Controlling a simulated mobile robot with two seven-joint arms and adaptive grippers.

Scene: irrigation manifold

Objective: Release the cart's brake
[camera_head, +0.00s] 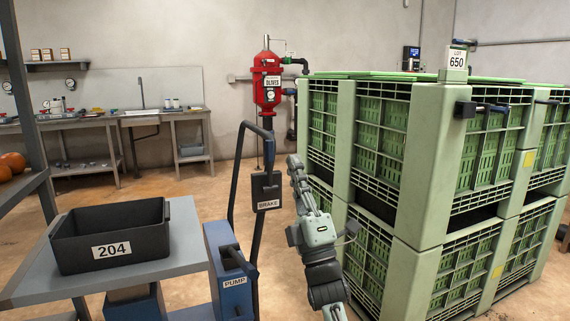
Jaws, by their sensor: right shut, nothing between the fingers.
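The cart's grey top (178,262) is at the lower left, with a dark upright handle (237,168) at its right side. A black brake box (265,186) labelled BRAKE is on the handle, with a small lever on its front. My right gripper (294,163) is just right of the brake box in the picture, its fingers pointing up and away. It is shut and empty, and a gap shows between it and the box. My left gripper is not in view.
A black bin (110,238) marked 204 stands on the cart top. A blue pump unit (229,270) is below the handle. Stacked green crates (385,130) fill the right, close to my right arm. A red tank (267,88) stands behind.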

